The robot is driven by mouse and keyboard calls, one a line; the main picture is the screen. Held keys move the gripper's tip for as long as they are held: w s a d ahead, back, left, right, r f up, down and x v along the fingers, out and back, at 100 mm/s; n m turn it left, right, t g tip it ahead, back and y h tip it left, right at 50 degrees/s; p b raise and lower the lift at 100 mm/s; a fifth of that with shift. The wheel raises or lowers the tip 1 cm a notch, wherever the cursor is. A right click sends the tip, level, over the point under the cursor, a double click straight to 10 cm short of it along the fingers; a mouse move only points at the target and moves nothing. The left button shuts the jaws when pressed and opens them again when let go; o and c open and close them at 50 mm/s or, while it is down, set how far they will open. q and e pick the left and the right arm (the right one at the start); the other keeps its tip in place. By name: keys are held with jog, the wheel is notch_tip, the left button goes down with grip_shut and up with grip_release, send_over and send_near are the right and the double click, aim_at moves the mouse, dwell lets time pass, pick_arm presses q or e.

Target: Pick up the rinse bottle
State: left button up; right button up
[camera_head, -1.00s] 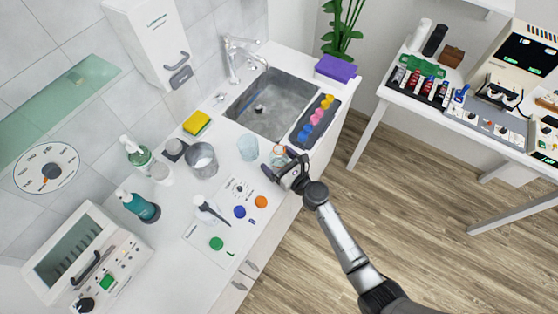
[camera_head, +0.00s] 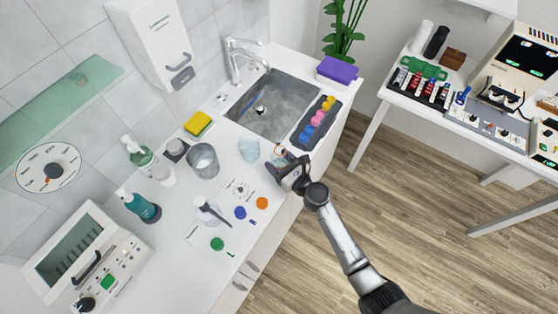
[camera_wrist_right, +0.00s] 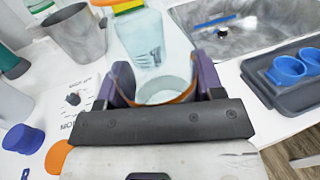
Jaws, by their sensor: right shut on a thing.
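My right gripper (camera_head: 285,171) is at the counter's front edge beside the sink. In the right wrist view its fingers (camera_wrist_right: 163,76) are closed around a clear round container (camera_wrist_right: 166,90) with an orange band, whose pale top shows in the head view (camera_head: 281,153). I cannot tell which object is the rinse bottle. A green pump bottle (camera_head: 137,152) and a teal bottle (camera_head: 145,208) with a white top stand upright at the back left. All three are apart from the gripper. My left gripper is out of view.
A clear tumbler (camera_head: 249,149) stands close to the right gripper, with a metal beaker (camera_head: 203,160) further left. The sink (camera_head: 272,104) and a grey tray (camera_head: 306,139) of coloured cups lie behind.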

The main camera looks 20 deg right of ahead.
aim_at(286, 160)
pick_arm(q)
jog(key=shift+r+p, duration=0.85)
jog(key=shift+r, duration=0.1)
pick_arm(e)
jog(key=shift+r, duration=1.25)
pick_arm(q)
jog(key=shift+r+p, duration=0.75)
pick_arm(e)
notch_tip(286, 160, up, 2)
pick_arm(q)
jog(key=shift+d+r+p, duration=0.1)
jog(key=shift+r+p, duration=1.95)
pick_arm(e)
jog(key=s+d+r, duration=0.6)
jog(key=s, duration=0.3)
jog(key=shift+s, duration=0.25)
jog(key=shift+s+d+r, duration=0.1)
jog(key=shift+d+r, duration=0.05)
